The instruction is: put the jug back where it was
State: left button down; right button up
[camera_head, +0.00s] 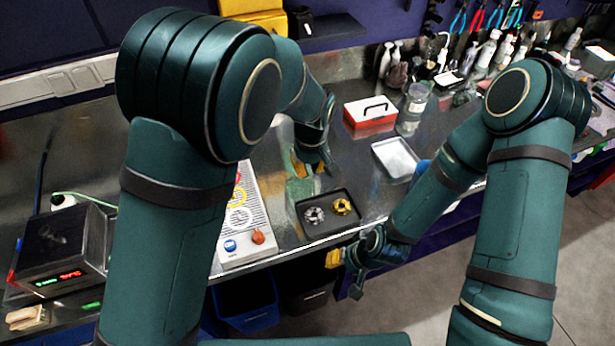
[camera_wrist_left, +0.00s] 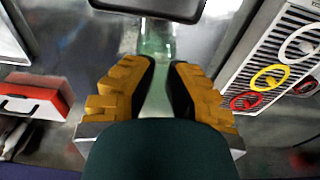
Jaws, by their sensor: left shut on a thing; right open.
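The jug (camera_wrist_left: 157,42) is clear, greenish glass, seen between the yellow fingers of my left gripper (camera_wrist_left: 160,92) in the left wrist view. The gripper is shut on it, and my own wrist hides its lower part in the picture. In the head view my left gripper (camera_head: 308,168) is over the bench between the white panel and the red box; the jug is hard to make out there. I cannot tell whether the jug touches the bench. My right gripper (camera_head: 345,270) is open and empty in front of the bench edge.
A black tray (camera_head: 322,232) with a silver and a gold ring lies near the front edge. A white panel (camera_head: 240,215) with coloured rings is left of it. A red box (camera_head: 370,118), a clear container (camera_head: 412,108) and a pale tray (camera_head: 396,158) are to the right.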

aim_at(309, 177)
pick_arm(q)
jog(key=shift+f, duration=2.3)
jog(key=c, duration=1.1)
grip_release()
jog(key=r, duration=0.8)
jog(key=s+r, duration=0.1)
jog(key=r, duration=0.3)
jog(key=shift+s+d+p, duration=0.1)
jog(key=shift+p, duration=0.2)
